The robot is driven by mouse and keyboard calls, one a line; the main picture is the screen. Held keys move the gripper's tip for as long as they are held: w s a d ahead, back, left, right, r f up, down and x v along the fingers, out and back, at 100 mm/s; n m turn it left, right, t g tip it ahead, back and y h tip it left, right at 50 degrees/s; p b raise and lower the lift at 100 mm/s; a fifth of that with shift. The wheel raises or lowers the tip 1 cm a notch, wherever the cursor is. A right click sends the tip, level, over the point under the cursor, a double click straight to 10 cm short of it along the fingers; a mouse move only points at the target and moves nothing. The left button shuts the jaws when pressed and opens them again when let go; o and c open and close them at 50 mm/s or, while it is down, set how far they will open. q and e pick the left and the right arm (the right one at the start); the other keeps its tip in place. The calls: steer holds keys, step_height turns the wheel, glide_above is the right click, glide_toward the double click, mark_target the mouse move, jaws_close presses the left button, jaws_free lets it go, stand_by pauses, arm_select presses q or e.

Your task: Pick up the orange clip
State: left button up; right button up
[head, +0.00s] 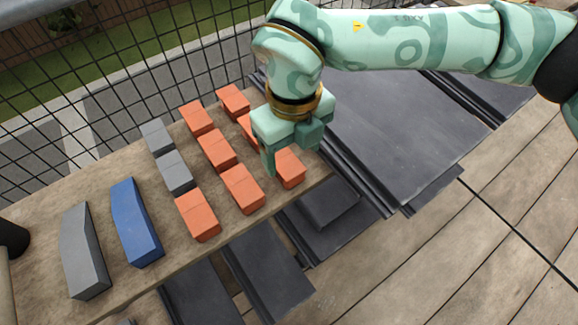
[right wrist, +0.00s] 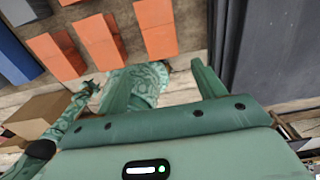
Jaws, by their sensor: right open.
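Several orange clips lie in rows on a brown board; the nearest to my right gripper (head: 289,157) is the orange clip (head: 291,171) at the right end of the front row. My right gripper is open and empty, just above the board beside that clip, and hides part of another orange clip (head: 245,124) behind it. In the right wrist view, my open fingers (right wrist: 160,80) have nothing between them, and an orange clip (right wrist: 157,29) lies just beyond them. My left gripper does not show clearly in either view.
Grey clips (head: 174,172), a blue ridge piece (head: 136,222) and a grey ridge piece (head: 83,252) share the board (head: 41,208). Dark roof tiles (head: 395,125) lie to the right and below. A wire fence (head: 110,75) runs behind. Wooden decking (head: 480,245) is clear at the lower right.

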mark_target(294, 172)
step_height(294, 172, down, 3)
steer(key=shift+f+b, duration=0.2)
steer(key=shift+b, duration=0.2)
steer(key=f+b, duration=0.2)
steer(key=f, duration=0.1)
steer(key=f+b, duration=0.1)
steer(key=f, duration=0.1)
steer(key=shift+w+d+f, duration=0.1)
steer(key=shift+w, duration=0.3)
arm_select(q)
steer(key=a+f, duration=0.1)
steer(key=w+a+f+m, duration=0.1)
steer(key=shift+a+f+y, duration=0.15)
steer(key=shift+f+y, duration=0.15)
arm_select(e)
steer(key=shift+s, duration=0.1)
steer(key=c, duration=1.3)
